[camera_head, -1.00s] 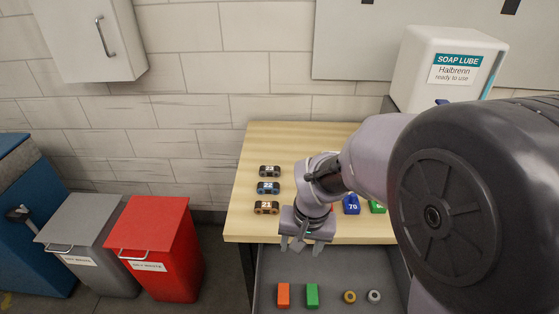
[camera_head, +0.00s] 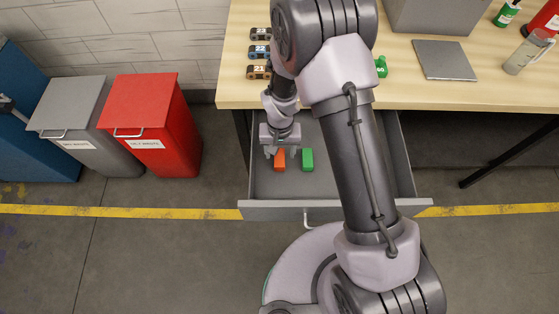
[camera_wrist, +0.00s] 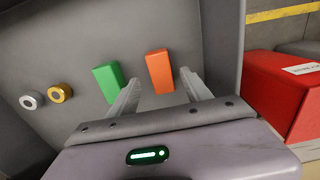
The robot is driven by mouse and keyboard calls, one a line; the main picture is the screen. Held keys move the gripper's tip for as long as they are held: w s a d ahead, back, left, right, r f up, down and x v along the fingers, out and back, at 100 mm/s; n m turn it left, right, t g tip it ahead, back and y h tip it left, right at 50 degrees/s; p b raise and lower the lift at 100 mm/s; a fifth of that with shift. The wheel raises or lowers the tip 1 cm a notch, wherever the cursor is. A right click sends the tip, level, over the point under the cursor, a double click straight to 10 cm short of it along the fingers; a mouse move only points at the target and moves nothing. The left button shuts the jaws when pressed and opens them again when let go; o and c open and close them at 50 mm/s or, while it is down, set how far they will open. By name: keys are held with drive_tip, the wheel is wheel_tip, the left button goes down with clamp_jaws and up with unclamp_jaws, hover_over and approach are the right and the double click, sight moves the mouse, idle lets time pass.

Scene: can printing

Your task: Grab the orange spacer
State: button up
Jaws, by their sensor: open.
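The orange spacer (camera_head: 280,160) is a small block in the open drawer (camera_head: 279,187) under the table. A matching green block (camera_head: 307,159) lies to its right. My gripper (camera_head: 281,151) is just above the orange spacer, with its fingers pointing down. In the wrist view my gripper (camera_wrist: 161,87) is open, and the orange spacer (camera_wrist: 159,71) shows between the lines of its two fingers, at or beyond the tips. The green block (camera_wrist: 107,80) is by the left finger. I cannot tell whether a finger touches either block.
A gold ring (camera_wrist: 60,92) and a silver ring (camera_wrist: 32,100) lie in the drawer; my arm hides them in the head view. The wooden table edge (camera_head: 235,99) overhangs the drawer's back. A red bin (camera_head: 155,130) and a grey bin (camera_head: 75,120) stand left.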

sight(279, 158)
wheel_tip(279, 158, down, 4)
drive_tip(key=shift+s+a+r+b, duration=0.1)
drive_tip(key=shift+a+b, duration=0.05)
drive_tip(key=shift+b, duration=0.5)
drive_tip(key=shift+r, duration=0.1)
clamp_jaws()
